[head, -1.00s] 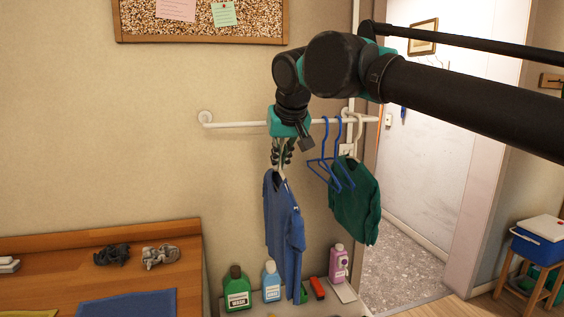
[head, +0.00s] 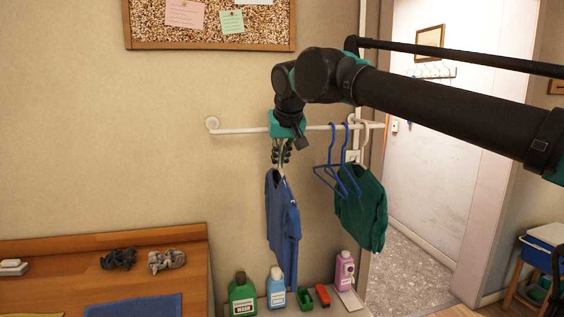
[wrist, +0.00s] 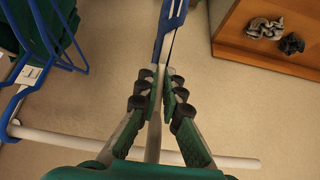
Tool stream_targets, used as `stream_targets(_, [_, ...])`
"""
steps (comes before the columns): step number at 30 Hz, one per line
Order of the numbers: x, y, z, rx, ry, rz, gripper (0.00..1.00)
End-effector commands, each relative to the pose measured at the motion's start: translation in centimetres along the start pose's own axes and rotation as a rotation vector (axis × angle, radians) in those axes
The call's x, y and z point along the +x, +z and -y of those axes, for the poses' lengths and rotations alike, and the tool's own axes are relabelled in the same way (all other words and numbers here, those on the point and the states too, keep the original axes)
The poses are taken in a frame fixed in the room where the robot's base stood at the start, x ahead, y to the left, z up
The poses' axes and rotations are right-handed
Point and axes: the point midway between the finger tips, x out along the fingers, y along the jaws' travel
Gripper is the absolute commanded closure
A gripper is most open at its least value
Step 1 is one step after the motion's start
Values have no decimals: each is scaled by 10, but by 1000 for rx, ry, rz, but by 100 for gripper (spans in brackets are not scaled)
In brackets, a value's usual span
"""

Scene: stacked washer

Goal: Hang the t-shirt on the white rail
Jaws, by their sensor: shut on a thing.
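My gripper (head: 281,152) is shut on the hanger of the blue t-shirt, which hangs below it in front of the wall. The blue t-shirt (head: 282,225) also shows edge-on at the top of the wrist view (wrist: 172,22). The white rail (head: 240,130) runs along the wall at about the height of my gripper's body. In the wrist view, the rail (wrist: 235,162) passes behind my fingers (wrist: 158,108). The hanger's hook is mostly hidden by the fingers, so I cannot tell whether it touches the rail.
Two empty blue hangers (head: 333,170) and a green shirt (head: 362,212) hang on the rail's right part. Its left part is free. Below stand a green bottle (head: 242,298), a blue bottle (head: 276,288) and a pink bottle (head: 344,270). A wooden table (head: 60,265) is at left.

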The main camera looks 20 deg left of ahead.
Motion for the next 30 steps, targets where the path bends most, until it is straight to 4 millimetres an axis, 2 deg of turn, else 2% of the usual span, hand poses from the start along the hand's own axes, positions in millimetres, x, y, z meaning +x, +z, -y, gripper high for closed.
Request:
stream_targets(27, [37, -56, 2, 2, 0, 0, 100])
stream_targets(30, [43, -51, 2, 1, 0, 0, 100])
